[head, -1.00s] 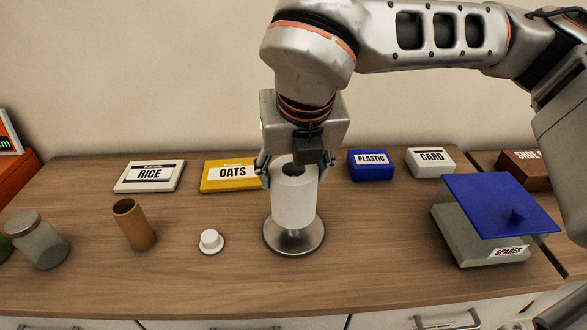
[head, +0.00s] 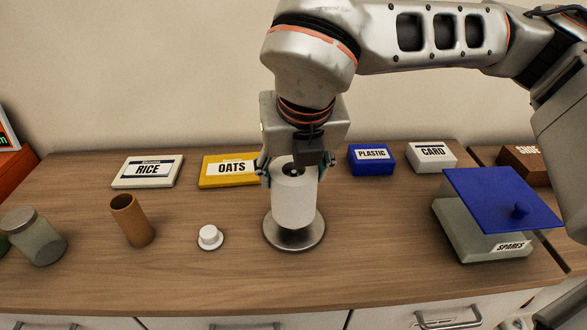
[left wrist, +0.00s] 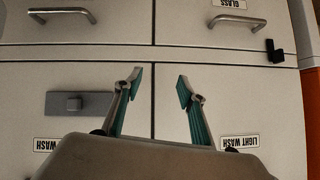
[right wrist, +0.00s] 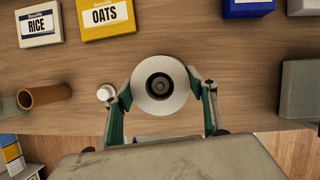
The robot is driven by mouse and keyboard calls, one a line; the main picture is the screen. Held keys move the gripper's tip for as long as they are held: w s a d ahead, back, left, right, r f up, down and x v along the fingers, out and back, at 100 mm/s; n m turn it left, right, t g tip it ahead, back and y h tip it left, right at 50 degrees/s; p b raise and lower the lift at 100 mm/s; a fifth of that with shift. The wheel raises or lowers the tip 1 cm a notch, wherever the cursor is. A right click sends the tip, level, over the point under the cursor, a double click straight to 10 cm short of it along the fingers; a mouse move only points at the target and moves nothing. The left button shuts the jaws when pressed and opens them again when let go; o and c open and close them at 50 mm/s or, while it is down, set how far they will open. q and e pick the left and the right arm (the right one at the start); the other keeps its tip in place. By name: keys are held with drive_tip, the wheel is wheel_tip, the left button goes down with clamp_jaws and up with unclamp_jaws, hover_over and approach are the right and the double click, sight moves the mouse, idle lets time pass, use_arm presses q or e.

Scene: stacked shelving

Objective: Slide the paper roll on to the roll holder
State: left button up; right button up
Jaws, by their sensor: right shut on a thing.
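The white paper roll (head: 294,203) stands upright over the roll holder, whose round metal base (head: 312,240) shows around and below it. My right gripper (head: 293,178) is shut on the roll's upper part, one finger on each side. In the right wrist view the roll (right wrist: 146,97) sits between the fingertips, and a round grey post end (right wrist: 160,86) shows inside its dark hole. The post is otherwise hidden. I cannot tell whether the roll's lower end touches the base. My left gripper (left wrist: 157,85) is open and empty in front of the drawers.
A white capped piece (head: 209,237) and a brown tube (head: 132,220) stand left of the holder. An oats box (head: 228,171) and a blue plastic box (head: 371,159) lie behind. A spares box (head: 475,240) with a blue lid stands right. The counter before the holder is clear.

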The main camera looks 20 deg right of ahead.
use_arm(q)
drive_tip(key=shift+f+b, duration=0.3)
drive_tip(key=shift+b, duration=0.1)
use_arm(e)
drive_tip(key=shift+f, duration=0.9)
use_arm(q)
drive_tip(key=shift+w+d+r, duration=0.1)
drive_tip(key=shift+w+r, duration=0.05)
use_arm(e)
drive_tip(key=shift+f, duration=0.55)
use_arm(q)
drive_tip(key=shift+b, duration=0.3)
use_arm(e)
drive_tip(key=shift+f, duration=0.25)
idle(0.5)
idle(0.7)
drive_tip(key=o, duration=0.6)
